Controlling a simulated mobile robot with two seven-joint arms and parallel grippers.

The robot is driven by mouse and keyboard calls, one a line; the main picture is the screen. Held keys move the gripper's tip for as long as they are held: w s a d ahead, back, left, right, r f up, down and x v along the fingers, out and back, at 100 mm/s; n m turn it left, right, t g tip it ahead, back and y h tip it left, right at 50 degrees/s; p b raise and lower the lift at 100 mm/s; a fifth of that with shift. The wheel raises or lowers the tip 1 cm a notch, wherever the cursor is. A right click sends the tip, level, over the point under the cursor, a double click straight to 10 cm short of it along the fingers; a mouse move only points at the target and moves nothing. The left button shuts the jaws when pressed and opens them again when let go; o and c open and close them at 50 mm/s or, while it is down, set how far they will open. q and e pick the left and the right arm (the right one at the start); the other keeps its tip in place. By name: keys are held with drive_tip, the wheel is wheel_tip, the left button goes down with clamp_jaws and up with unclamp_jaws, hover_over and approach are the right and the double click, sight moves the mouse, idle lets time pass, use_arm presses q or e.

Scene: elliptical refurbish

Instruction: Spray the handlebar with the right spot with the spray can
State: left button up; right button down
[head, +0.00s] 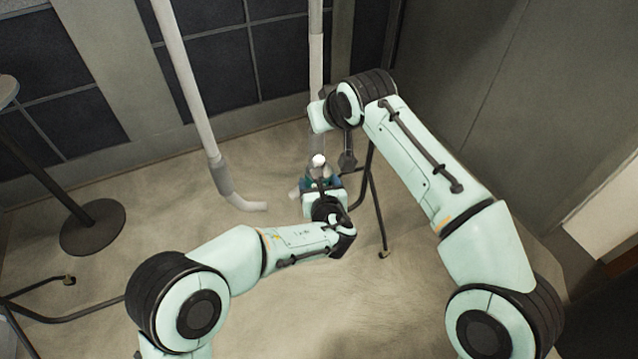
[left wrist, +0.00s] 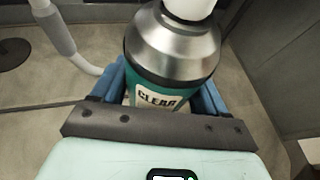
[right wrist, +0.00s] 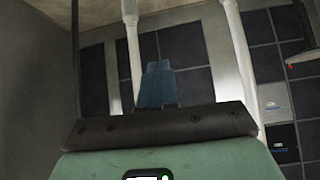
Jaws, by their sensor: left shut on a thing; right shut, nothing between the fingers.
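The spray can has a white top, a silver shoulder and a teal body with a "CLEAR" label. It shows upright in the left wrist view (left wrist: 172,52) and small in the head view (head: 319,161). My left gripper (head: 321,186) is shut on its body with blue fingers. Two pale handlebars stand beyond the arms: the left one (head: 186,82) bends at its lower end, and the right one (head: 316,62) is partly hidden behind my right arm. I cannot make out a spot on either. My right gripper (right wrist: 157,70) is shut and empty, its fingers together.
A round dark base with a post (head: 92,228) stands on the floor at left. Thin dark legs (head: 378,215) stand behind the can. Dark tiled panels (head: 235,65) line the back, and a grey wall (head: 540,90) is at right. Beige floor lies open around the arms.

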sight(321, 160)
drive_tip(key=shift+s+a, duration=0.15)
drive_tip(key=shift+s, duration=0.7)
drive_tip(key=shift+f, duration=2.85)
drive_tip(key=shift+f, duration=0.1)
drive_tip(key=shift+f, duration=1.05)
drive_tip(key=shift+r, duration=2.65)
